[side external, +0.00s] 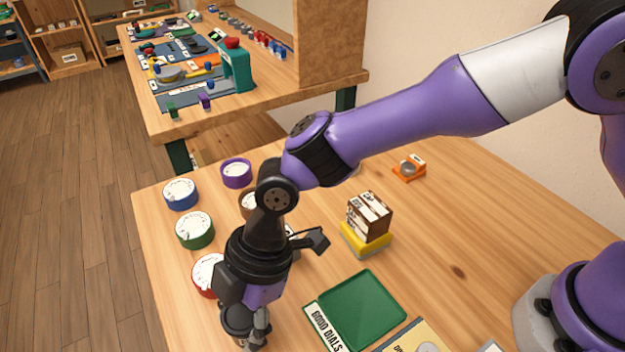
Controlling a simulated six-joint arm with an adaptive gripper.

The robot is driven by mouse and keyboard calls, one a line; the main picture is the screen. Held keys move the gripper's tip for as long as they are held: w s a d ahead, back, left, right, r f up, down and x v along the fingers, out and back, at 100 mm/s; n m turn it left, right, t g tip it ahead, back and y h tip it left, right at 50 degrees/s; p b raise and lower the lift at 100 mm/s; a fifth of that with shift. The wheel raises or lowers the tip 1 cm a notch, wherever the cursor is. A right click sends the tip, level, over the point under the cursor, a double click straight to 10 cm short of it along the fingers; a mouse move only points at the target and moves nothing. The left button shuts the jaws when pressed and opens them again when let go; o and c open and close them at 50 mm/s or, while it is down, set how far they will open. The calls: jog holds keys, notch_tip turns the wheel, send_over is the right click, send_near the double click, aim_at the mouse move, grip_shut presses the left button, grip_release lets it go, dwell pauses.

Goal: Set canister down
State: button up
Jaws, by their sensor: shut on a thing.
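My gripper (250,338) points down at the front left of the wooden table, near the bottom edge of the picture. It is shut on the canister, which is mostly hidden by the fingers and the picture's lower edge. I cannot tell whether it touches the table. Round canisters with white dial tops stand along the table's left side: a blue one (181,195), a green one (195,231), a purple one (236,173) and a red one (207,275). The red one is partly covered by my gripper. A brown one (247,205) is mostly hidden behind my wrist.
A green tray labelled "GOOD DIALS" (362,308) lies right of my gripper, with a yellow panel (413,340) beside it. A brown-and-white box stack (369,213) sits on a yellow base (365,240). A small orange item (409,167) lies farther back. The table's right side is mostly clear.

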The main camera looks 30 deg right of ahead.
jog(key=o, duration=1.1)
jog(key=shift+f, duration=0.15)
jog(key=v, duration=1.2)
jog(key=w+d+r+m+t, duration=0.25)
jog(key=d+r+m, duration=0.3)
jog(key=d, duration=0.45)
jog(key=s+d+m+t+h, duration=0.1)
jog(key=s+d+m, duration=0.1)
jog(key=d+m, duration=0.3)
jog(key=s+d+m+t+h, duration=0.1)
jog(key=d+m, duration=0.3)
jog(key=d, duration=0.5)
jog(key=s+d+m+t+h, duration=0.2)
jog(key=s+d+m, duration=0.2)
jog(key=d, duration=0.3)
jog(key=shift+s+f+m, duration=0.1)
jog(key=shift+f+m, duration=0.1)
jog(key=shift+m, duration=0.65)
jog(key=shift+a, duration=0.1)
